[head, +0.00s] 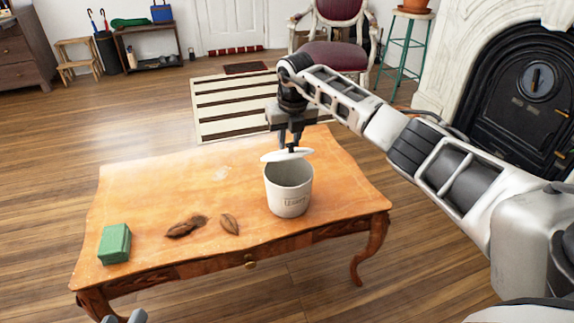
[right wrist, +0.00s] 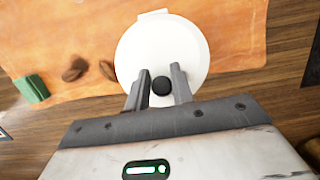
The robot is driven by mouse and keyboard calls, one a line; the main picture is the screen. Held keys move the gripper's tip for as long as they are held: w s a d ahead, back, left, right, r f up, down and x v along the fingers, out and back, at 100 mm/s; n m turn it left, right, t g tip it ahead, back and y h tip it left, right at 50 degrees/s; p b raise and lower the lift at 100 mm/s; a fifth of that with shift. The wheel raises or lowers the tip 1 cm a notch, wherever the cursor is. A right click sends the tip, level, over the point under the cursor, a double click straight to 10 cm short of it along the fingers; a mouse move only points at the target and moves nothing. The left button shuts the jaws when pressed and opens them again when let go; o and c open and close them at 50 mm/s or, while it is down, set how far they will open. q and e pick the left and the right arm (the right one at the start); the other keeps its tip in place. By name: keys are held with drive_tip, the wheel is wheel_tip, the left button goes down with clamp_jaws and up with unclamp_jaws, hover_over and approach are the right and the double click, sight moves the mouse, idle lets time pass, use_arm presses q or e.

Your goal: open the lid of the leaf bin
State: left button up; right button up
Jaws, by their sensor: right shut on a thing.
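My right gripper (head: 290,142) is above the bin, pointing down, shut on the lid's black knob (right wrist: 161,85). The lid sits a little above the far rim, slightly tilted; I cannot tell whether an edge touches. In the right wrist view the round lid (right wrist: 140,52) hides the bin. Only the tips of my left gripper (head: 125,318) show at the bottom left, apart and empty.
Brown dry leaves (head: 186,226) and another leaf (head: 229,224) lie left of the bin on the table (head: 150,190). A green box (head: 115,244) stands at the table's front left corner. The table's back left is mostly clear.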

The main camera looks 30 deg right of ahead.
drive_tip(key=shift+w+r, duration=0.15)
drive_tip(key=shift+w+d+r+g, duration=0.15)
drive_tip(key=shift+w+r+g, duration=0.35)
drive_tip(key=shift+w, duration=0.1)
drive_tip(key=shift+d, duration=0.1)
